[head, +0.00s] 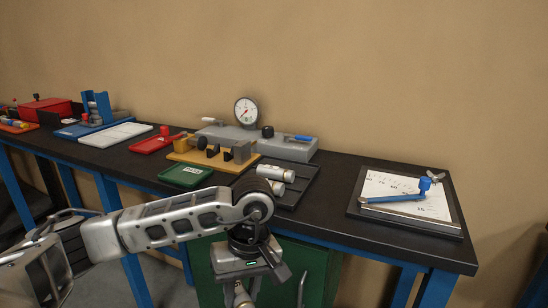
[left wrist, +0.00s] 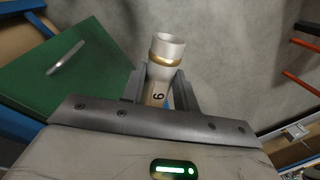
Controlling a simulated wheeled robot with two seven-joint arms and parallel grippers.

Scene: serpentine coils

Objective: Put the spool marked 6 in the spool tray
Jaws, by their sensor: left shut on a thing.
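My left gripper (head: 244,290) is in front of the bench, below the level of its top, near a green cabinet. In the left wrist view its fingers (left wrist: 162,78) are shut on a pale spool (left wrist: 167,48) with a gold band and a black 6. The spool sticks out beyond the fingers, over the grey floor. In the head view only a small part of it shows below the gripper. A dark tray (head: 306,177) on the bench, behind and above the gripper, looks like the spool tray. Two pale spools (head: 276,173) lie in it. My right gripper is not in view.
A green tray (head: 186,176) and a wooden fixture (head: 213,161) stand left of the dark tray. A grey gauge stand (head: 290,148) is behind it. A board with a blue-handled tool (head: 410,196) lies to the right. Bare bench top lies between tray and board.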

